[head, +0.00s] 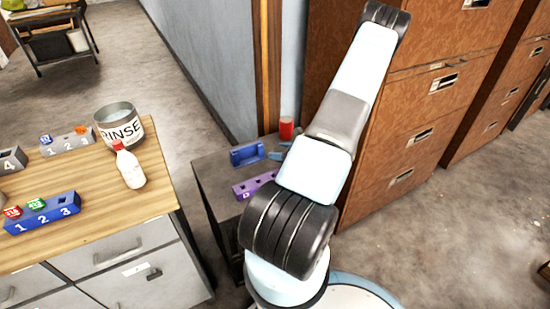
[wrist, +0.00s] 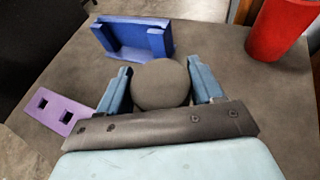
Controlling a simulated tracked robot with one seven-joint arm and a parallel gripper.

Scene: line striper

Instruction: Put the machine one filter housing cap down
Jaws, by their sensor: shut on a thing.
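A round, dark grey-brown disc, which I take to be the filter housing cap (wrist: 160,84), sits between the two blue fingers of my gripper (wrist: 160,70) in the wrist view. The fingers are shut on its left and right sides. The dark grey top of a small low cabinet (wrist: 225,45) lies below. I cannot tell whether the cap touches that surface or hangs just above it. In the head view my gripper (head: 277,156) is partly hidden behind my arm over the cabinet, and the cap cannot be made out.
A blue holder (wrist: 125,40) lies just beyond the cap. A purple block with square holes (wrist: 63,114) lies left, a red cup (wrist: 277,30) right. A wooden-topped bench (head: 95,170) with a RINSE tin (head: 120,130) and white bottle (head: 129,168) stands left; brown filing cabinets (head: 430,85) stand right.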

